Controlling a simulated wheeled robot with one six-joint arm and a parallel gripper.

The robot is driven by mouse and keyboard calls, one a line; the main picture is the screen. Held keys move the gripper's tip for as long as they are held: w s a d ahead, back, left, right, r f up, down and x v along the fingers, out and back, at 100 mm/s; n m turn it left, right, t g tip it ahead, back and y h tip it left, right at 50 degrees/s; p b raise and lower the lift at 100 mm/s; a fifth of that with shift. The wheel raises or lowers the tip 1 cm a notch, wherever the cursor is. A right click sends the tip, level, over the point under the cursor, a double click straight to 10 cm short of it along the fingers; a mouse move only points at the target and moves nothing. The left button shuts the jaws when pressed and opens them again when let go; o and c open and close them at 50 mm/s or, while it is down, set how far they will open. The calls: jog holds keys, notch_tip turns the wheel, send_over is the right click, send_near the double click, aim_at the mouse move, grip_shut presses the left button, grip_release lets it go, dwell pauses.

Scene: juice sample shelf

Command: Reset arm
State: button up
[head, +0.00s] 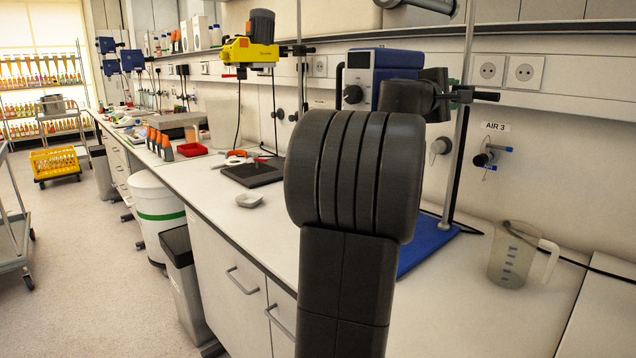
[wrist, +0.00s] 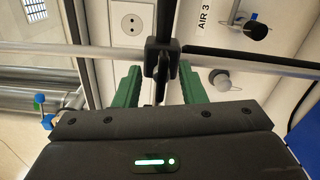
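My arm (head: 350,200) stands upright in the middle of the head view, dark and close to the camera.
The bench (head: 450,310) carries a blue stand base (head: 425,245), a measuring jug (head: 508,258), a dark plate (head: 252,172) and a red tray (head: 190,149). A bin (head: 185,275), a yellow crate (head: 55,163) and bottle shelves (head: 40,80) stand left.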

jog(key=shift+w+r+n+p, duration=0.1)
jog(key=shift+r+n+p, duration=0.05)
jog(key=shift+n+p, duration=0.65)
jog(key=n+p, duration=0.3)
jog(key=p, duration=0.1)
jog(key=b+v, duration=0.1)
jog(key=v, duration=1)
jog(key=shift+f+n, duration=0.3)
jog(key=shift+a, duration=0.1)
